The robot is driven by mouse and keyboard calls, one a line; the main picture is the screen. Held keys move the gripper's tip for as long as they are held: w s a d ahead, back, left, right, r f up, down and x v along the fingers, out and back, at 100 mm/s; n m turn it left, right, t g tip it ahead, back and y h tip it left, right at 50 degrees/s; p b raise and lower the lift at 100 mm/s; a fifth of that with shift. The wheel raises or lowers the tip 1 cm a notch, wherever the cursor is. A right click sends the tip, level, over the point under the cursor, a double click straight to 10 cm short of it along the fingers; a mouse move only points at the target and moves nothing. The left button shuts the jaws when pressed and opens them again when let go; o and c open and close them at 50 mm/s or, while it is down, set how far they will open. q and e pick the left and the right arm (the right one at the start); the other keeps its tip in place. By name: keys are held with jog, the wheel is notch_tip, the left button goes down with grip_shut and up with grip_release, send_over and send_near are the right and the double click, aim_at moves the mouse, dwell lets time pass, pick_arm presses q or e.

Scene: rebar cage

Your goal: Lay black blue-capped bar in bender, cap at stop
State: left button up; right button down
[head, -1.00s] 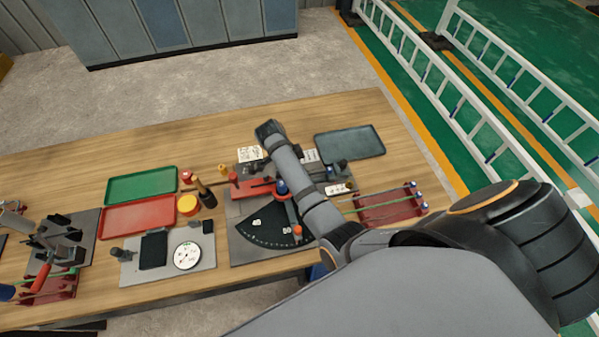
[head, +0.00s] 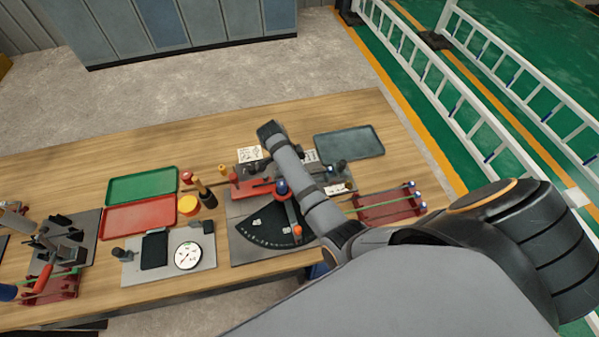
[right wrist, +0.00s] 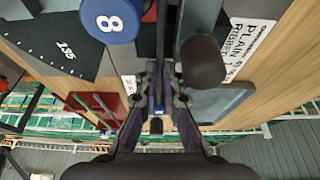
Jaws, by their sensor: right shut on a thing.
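The bender (head: 262,222) is a dark plate with a red block and a black angle fan, at the table's middle front. A blue roller (right wrist: 110,18) and a black post (right wrist: 203,62) flank my right gripper (right wrist: 158,103). It is shut on the dark bar (right wrist: 161,40), which runs between them. A small blue patch on the bar, apparently its cap (right wrist: 158,90), shows between the fingers. Whether the cap touches a stop cannot be told. At the far left edge, a grey link seems to be my left arm; its jaws are unclear.
A red rack (head: 390,207) with blue-capped bars stands right of the bender. Green (head: 142,186) and red (head: 138,217) trays, a dial gauge (head: 188,255) and a yellow tape (head: 188,205) lie left of it. A grey tray (head: 349,143) lies behind.

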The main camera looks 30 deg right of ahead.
pick_arm(q)
jog(key=shift+r, duration=0.15)
pick_arm(e)
jog(key=shift+d, duration=0.2)
jog(key=c, duration=1.4)
grip_release()
